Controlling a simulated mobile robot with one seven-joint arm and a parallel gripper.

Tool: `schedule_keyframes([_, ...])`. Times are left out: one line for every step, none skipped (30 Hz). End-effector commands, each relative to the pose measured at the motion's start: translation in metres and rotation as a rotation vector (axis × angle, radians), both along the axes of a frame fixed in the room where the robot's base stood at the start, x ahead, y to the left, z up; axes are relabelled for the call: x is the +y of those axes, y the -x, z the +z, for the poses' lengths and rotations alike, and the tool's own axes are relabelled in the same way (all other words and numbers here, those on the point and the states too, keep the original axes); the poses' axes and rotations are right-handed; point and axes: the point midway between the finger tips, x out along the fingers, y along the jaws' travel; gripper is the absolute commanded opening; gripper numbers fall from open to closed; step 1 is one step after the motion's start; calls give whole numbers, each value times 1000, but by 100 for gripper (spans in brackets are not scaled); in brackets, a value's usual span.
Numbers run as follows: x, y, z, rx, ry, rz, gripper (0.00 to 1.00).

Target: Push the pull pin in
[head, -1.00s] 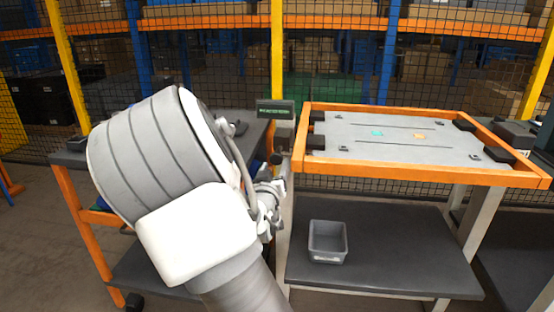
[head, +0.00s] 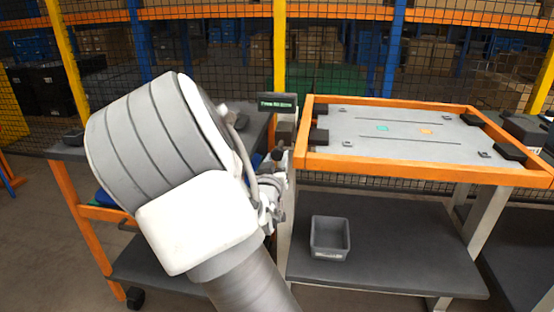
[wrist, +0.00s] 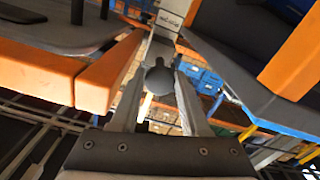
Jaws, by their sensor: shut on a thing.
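The pull pin shows as a dark round knob (wrist: 159,78) between the fingertips in the wrist view. It also shows as a small dark knob (head: 277,154) beside the left end of the orange-framed table in the head view. My gripper (wrist: 160,88) is shut on the knob, with one finger on each side of it. In the head view my gripper (head: 280,165) is partly hidden by my own arm. The pin's shaft and its hole are hidden, so I cannot tell how deep it sits.
The orange-framed table (head: 400,170) stands right of my gripper, with a grey bin (head: 330,238) on its lower shelf. A dark cart (head: 75,152) with orange edges stands to the left. A small display (head: 277,104) stands on a post just behind my gripper.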

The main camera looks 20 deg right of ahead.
Motion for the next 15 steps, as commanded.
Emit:
schedule_keyframes([0,0,0,0,0,0,28])
schedule_keyframes([0,0,0,0,0,-1,22])
schedule_keyframes([0,0,0,0,0,-1,15])
schedule_keyframes([0,0,0,0,0,-1,10])
schedule_keyframes([0,0,0,0,0,-1,4])
schedule_keyframes([0,0,0,0,0,-1,0])
schedule_keyframes([0,0,0,0,0,-1,0])
schedule_keyframes([0,0,0,0,0,-1,0])
schedule_keyframes([0,0,0,0,0,-1,0])
schedule_keyframes([0,0,0,0,0,-1,0])
schedule_keyframes([0,0,0,0,0,-1,0])
schedule_keyframes([0,0,0,0,0,-1,0])
schedule_keyframes([0,0,0,0,0,-1,0])
schedule_keyframes([0,0,0,0,0,-1,0])
schedule_keyframes([0,0,0,0,0,-1,0])
